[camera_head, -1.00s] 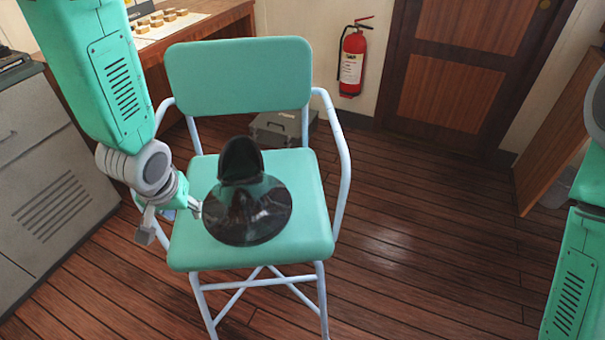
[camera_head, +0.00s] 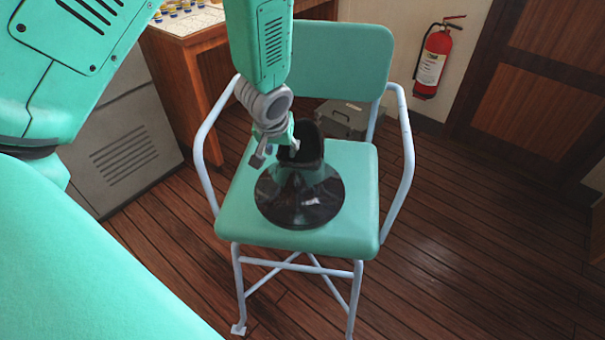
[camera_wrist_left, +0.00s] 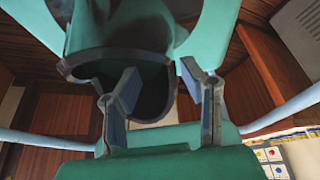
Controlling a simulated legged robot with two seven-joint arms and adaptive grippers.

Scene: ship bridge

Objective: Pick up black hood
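The black hood (camera_head: 300,203) stands on the teal chair seat (camera_head: 235,222), its wide round base down and its narrower open top up. My left gripper (camera_head: 278,152) is beside the left of the hood's top. In the left wrist view, the hood's dark open end (camera_wrist_left: 152,98) shows close up. The left gripper's two fingers (camera_wrist_left: 162,80) are spread apart; one overlaps the opening and the other is to the right of the rim. I cannot tell whether either touches the hood. My right gripper is not in view.
The chair has pale metal armrests (camera_head: 407,150) on both sides and a teal backrest (camera_head: 345,60) behind the hood. A grey case (camera_head: 345,118) lies on the floor behind it. A wooden desk (camera_head: 190,60) is at the back left. The wooden floor to the right is clear.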

